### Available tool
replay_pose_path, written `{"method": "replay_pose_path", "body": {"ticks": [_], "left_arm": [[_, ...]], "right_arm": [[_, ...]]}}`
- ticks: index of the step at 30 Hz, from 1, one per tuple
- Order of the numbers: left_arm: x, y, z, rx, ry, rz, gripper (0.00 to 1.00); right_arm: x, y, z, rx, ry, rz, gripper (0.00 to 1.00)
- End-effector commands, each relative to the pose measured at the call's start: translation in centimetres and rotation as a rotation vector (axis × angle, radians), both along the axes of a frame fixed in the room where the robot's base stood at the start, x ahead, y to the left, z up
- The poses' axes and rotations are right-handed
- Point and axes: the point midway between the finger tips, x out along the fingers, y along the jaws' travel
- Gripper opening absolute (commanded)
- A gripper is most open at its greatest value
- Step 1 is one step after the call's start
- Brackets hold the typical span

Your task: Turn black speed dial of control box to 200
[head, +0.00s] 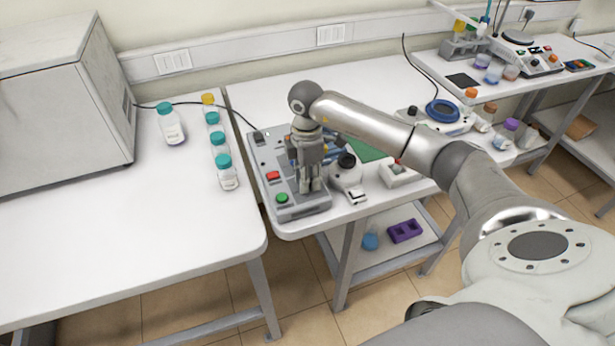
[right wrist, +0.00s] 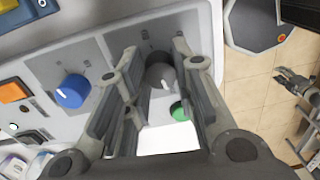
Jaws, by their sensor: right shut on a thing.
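The grey control box (head: 305,211) stands near the front left corner of the middle table, with a red button (head: 272,176) and a green button (head: 282,198) on its top. My right gripper (head: 310,186) points down over it and hides part of the panel. In the right wrist view the black speed dial (right wrist: 160,75) sits between my right gripper's two fingers, which are shut on it. Its white pointer mark shows. The scale numbers are too small to read. My left gripper (right wrist: 294,83) seems to show small at the right edge of the wrist view.
A blue dial (right wrist: 73,91) sits beside the black dial. A small device with a black knob (head: 346,161) stands close right of the box. Several capped bottles (head: 228,180) line the left table's edge. The left table's front (head: 110,240) is clear.

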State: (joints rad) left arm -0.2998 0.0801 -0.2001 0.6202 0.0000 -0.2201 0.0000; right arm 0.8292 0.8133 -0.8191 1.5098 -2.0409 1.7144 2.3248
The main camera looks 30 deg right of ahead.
Motion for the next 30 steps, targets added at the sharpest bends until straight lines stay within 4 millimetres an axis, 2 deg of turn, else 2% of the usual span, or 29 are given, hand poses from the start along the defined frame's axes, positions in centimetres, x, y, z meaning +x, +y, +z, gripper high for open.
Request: {"method": "replay_pose_path", "body": {"ticks": [2,3,8,17,20,23,30], "left_arm": [[0.0,0.0,0.0,0.0,0.0,0.0,0.4],[0.0,0.0,0.0,0.0,0.0,0.0,0.4],[0.0,0.0,0.0,0.0,0.0,0.0,0.4],[-0.1,0.1,0.0,0.001,0.001,0.0,0.4],[-0.1,0.1,0.0,0.001,0.001,0.001,0.4],[-0.1,0.1,0.0,0.001,0.001,0.001,0.4],[0.0,0.0,0.0,0.0,0.0,0.0,0.4]], "right_arm": [[0.2,-0.1,0.2,-0.002,-0.006,-0.002,0.01],[0.2,-0.1,0.2,-0.002,-0.006,-0.002,0.27],[0.1,-0.1,0.1,-0.001,-0.004,-0.001,0.47],[0.0,0.0,0.1,-0.001,-0.002,0.001,0.47],[0.1,0.0,0.7,0.0,-0.003,0.001,0.47],[0.2,0.0,2.1,0.001,-0.005,0.001,0.47],[0.4,-0.1,7.2,0.0,-0.007,0.001,0.47]]}}
